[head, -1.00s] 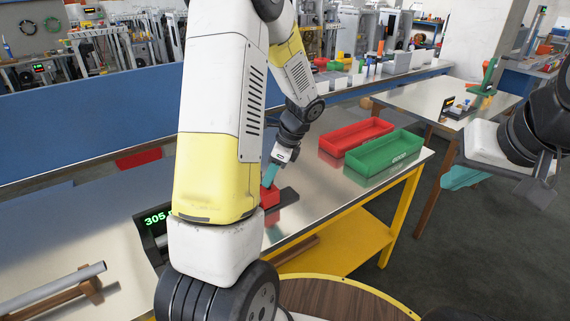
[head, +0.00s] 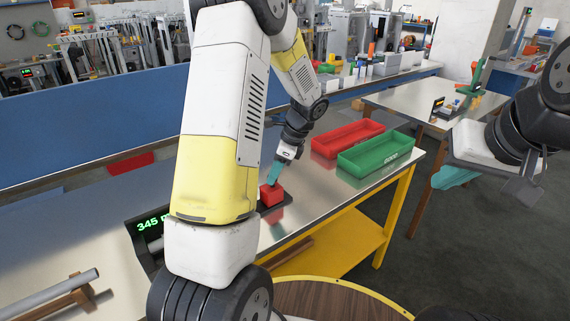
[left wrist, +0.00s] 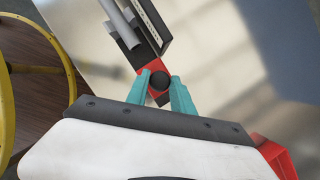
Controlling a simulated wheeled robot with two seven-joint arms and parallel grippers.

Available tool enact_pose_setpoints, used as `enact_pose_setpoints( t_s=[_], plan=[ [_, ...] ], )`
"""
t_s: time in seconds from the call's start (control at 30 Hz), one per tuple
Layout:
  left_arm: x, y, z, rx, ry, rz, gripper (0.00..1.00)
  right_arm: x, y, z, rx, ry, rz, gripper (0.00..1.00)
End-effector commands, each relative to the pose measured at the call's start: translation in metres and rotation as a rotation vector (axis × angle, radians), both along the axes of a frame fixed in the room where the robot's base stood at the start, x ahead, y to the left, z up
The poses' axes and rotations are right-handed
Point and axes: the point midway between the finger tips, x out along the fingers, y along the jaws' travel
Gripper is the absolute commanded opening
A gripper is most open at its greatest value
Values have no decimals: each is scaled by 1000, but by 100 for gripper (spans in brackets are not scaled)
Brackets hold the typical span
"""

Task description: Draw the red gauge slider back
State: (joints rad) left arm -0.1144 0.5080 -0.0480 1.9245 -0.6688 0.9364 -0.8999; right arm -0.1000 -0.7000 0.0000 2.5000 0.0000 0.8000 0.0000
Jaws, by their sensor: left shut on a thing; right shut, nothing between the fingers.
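The red gauge slider (head: 271,196) sits on a dark rail, close to the rail's right end. My left gripper (head: 275,177) reaches down onto it from above. In the left wrist view, its teal fingers are shut on the slider's round black knob (left wrist: 159,81), with red slider body (left wrist: 152,65) beside it. The gauge's display (head: 149,225) shows green digits that read 345, partly cut off by my left arm. My arm also hides the stretch between display and slider. My right gripper (head: 455,178) is shut and empty, off the table's right side.
A red bin (head: 324,147) and a green bin (head: 384,166) stand on the table behind and right of the slider. A grey rod (head: 50,292) lies on a wooden stand at front left. A blue panel (head: 90,130) runs along the back. Bare tabletop lies right of the rail.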

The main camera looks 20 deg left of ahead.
Motion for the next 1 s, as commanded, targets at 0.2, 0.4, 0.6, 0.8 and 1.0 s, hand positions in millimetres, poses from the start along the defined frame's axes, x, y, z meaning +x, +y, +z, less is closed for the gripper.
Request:
enact_pose_setpoints(
  t_s=[0.2, 0.4, 0.6, 0.8, 1.0],
  plan=[
    [4, -3, 1, -5, -12, -6, 49, 0, 0, 0, 0, 0, 0, 0],
    [3, -2, 1, -5, -10, -5, 49, 0, 0, 0, 0, 0, 0, 0],
    [4, -9, 16, -4, -12, -6, 49, 0, 0, 0, 0, 0, 0, 0],
    [6, -22, 49, -5, -13, -6, 49, 0, 0, 0, 0, 0, 0, 0],
    [7, -31, 70, -6, -12, -7, 49, 0, 0, 0, 0, 0, 0, 0]
  ],
)
